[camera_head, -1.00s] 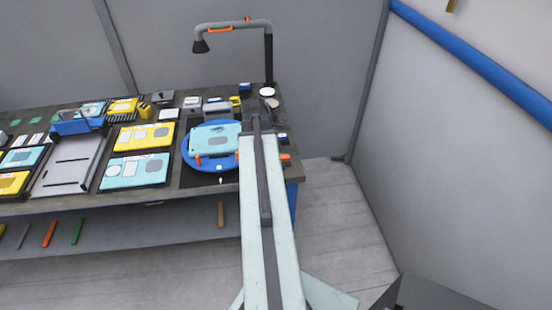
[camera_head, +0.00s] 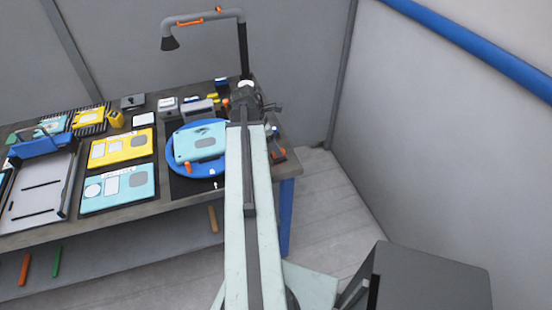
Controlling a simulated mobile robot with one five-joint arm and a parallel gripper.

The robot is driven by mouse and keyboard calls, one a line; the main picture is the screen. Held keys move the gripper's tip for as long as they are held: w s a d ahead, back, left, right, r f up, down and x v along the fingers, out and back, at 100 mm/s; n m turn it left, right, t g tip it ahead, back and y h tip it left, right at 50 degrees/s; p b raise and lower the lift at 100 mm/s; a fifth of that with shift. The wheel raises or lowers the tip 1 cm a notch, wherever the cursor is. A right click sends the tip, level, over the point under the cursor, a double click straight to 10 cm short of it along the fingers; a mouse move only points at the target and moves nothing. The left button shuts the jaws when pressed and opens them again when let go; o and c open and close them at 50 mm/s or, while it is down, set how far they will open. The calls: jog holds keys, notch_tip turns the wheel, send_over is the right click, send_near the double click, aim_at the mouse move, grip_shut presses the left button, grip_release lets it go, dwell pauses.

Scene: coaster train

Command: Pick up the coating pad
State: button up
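I cannot tell for certain which item is the coating pad. A white round disc (camera_head: 246,84) lies near the back right of the workbench, beside the lamp post, and may be it. My arm reaches from the bottom of the view over the right part of the workbench (camera_head: 90,222). My gripper (camera_head: 257,104) is a small dark shape at its far end, just in front of the white disc. Its fingers are too small and dark to read, and I cannot tell whether it touches anything. My arm hides part of the bench top.
A blue round plate (camera_head: 200,171) with a light-blue tablet-shaped piece (camera_head: 200,143) lies left of my arm. A lamp (camera_head: 243,45) rises behind my gripper. Yellow (camera_head: 121,148) and light-blue (camera_head: 119,187) panels lie further left. A grey box (camera_head: 430,290) stands at lower right. The floor right of the bench is clear.

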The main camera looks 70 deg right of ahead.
jog(key=b+x, duration=0.5)
jog(key=shift+a+f, duration=0.1)
jog(key=shift+f, duration=0.1)
jog(key=shift+r, duration=0.25)
grip_shut()
notch_tip(320, 180, up, 10)
jog(key=p, duration=1)
